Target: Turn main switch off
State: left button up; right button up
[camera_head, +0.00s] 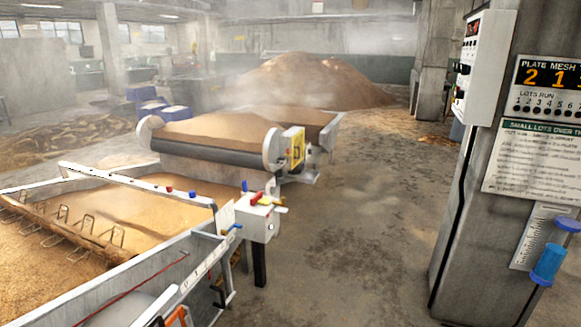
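A white control box (258,218) stands at the near right corner of the grain trough, with a red and yellow control (262,199) on top. A white control panel (486,58) with dark knobs is mounted high on the grey cabinet at the right, seen at a steep angle. I cannot tell for sure which control is the main switch, nor its position. Neither of my grippers can be made out in this view.
A grain-filled trough (150,262) fills the lower left. A second machine with a roller (215,156) stands behind it. The tall grey cabinet (468,215) stands right, with a blue cylinder (548,265) near its front. The floor (350,235) between is clear.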

aim_at(257, 197)
jog(key=i+z, duration=0.1)
jog(key=i, duration=1.55)
jog(key=i+j, duration=0.15)
jog(key=i, duration=0.35)
jog(key=i+j, duration=0.15)
jog(key=i, duration=0.3)
jog(key=i+j+u, duration=0.1)
jog(key=i, duration=0.4)
jog(key=i+j, duration=0.35)
